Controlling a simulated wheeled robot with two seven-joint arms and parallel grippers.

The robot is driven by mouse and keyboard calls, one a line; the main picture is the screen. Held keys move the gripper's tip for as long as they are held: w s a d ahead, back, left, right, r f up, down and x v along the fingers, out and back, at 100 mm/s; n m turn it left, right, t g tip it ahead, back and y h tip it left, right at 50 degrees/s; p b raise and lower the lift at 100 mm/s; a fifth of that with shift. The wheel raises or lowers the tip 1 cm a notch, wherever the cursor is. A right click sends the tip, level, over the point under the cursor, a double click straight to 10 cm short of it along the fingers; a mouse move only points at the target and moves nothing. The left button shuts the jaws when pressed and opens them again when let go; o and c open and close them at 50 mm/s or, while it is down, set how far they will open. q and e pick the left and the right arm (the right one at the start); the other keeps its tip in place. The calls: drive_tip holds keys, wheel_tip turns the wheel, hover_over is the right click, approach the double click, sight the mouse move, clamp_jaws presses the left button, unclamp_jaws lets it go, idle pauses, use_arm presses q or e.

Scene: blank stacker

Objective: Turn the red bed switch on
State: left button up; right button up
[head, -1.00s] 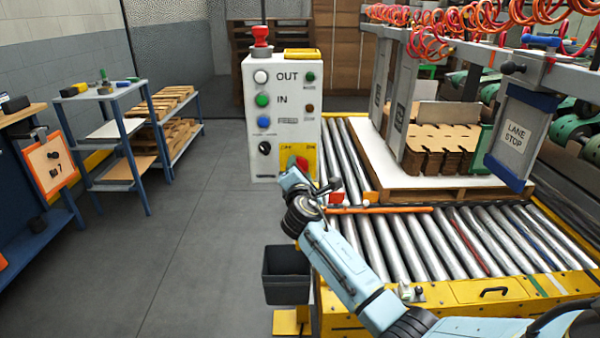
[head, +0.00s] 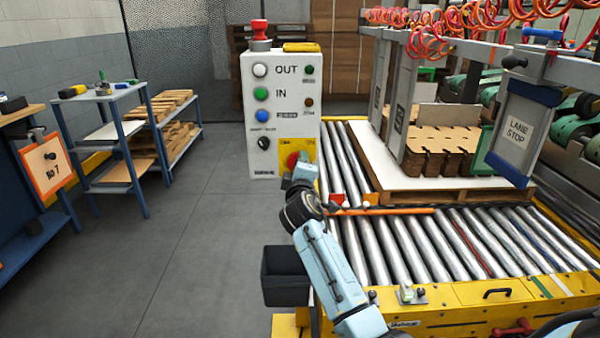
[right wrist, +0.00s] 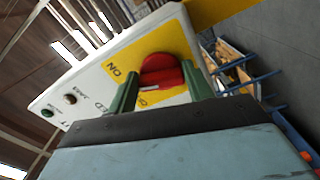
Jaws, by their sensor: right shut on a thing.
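The red bed switch (head: 293,160) is a round red knob on a yellow plate (head: 311,150) low on the white control box (head: 259,157). In the right wrist view, the red knob (right wrist: 160,70) sits between the two green fingers of my right gripper (right wrist: 161,84), which is shut on it. An ON label (right wrist: 114,69) shows beside the knob, and another label below it is partly hidden. A small pale mark shows on the knob's lower side. In the head view, my right wrist hides the fingertips. My left gripper is out of view.
The box also carries white, green and blue buttons, a black selector (head: 264,143) and a red mushroom button (head: 260,30) on top. A roller conveyor (head: 470,235) lies to the right, with a dark bin (head: 285,275) below the arm. Floor to the left is clear.

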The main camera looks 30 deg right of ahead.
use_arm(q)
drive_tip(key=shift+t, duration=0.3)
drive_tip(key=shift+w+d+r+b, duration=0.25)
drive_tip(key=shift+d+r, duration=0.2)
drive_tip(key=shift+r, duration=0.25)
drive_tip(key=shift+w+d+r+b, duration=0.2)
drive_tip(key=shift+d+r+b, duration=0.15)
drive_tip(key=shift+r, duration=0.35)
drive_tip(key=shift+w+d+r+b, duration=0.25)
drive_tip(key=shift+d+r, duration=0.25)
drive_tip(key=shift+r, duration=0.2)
use_arm(e)
drive_tip(key=shift+a+f+m, duration=0.1)
drive_tip(key=shift+m, duration=1.4)
drive_tip(key=shift+f+m, duration=0.1)
drive_tip(key=shift+m, duration=1.4)
drive_tip(key=o, duration=1)
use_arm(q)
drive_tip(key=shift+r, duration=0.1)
use_arm(e)
drive_tip(key=shift+r, duration=0.1)
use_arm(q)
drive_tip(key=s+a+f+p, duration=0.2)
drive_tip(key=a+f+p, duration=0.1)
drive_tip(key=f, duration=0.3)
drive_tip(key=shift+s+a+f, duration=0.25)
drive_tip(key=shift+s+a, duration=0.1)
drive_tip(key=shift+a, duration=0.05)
use_arm(e)
drive_tip(key=shift+v, duration=6.65)
